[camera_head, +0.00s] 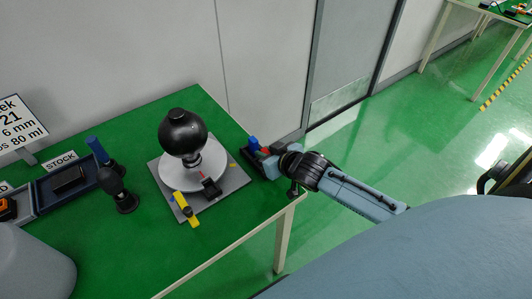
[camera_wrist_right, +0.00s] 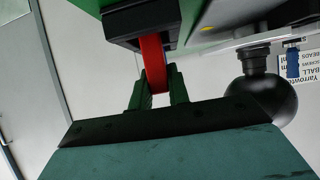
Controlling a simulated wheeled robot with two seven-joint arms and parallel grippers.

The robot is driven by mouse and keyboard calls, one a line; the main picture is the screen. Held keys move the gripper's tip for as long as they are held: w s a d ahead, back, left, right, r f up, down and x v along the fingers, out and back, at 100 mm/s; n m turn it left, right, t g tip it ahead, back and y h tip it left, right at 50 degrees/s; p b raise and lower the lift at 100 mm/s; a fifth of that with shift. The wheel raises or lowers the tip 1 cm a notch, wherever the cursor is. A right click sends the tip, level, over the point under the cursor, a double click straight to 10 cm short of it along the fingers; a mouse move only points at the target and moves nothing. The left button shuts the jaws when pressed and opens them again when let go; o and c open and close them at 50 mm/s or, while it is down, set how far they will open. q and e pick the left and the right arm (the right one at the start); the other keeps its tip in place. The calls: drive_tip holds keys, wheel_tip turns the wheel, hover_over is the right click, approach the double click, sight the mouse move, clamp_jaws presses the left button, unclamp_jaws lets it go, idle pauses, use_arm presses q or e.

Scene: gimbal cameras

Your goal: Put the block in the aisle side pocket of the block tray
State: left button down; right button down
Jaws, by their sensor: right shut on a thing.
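My right gripper (camera_head: 271,155) is at the right edge of the green table. In the right wrist view, its two green fingers (camera_wrist_right: 158,92) are shut on a red piece (camera_wrist_right: 152,65), which may be the block. The red piece reaches up to a dark tray-like holder (camera_wrist_right: 140,22); I cannot tell whether it is inside or only touching. In the head view, a dark holder (camera_head: 250,160) with a blue upright part (camera_head: 254,143) is beside the gripper and partly hidden by it. Its pockets cannot be made out. My left gripper is not in view.
A black ball (camera_head: 183,131) stands over a white disc (camera_head: 170,180) on a grey board (camera_head: 238,181), left of the gripper. A yellow tool (camera_head: 185,208) lies at the board's front.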

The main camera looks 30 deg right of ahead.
drive_tip(key=shift+f, duration=0.1)
drive_tip(key=c, duration=1.3)
unclamp_jaws()
drive_tip(key=shift+c, duration=0.2)
drive_tip(key=shift+r, duration=0.2)
drive_tip(key=p+v, duration=0.2)
drive_tip(key=v, duration=1)
drive_tip(key=shift+f, duration=0.1)
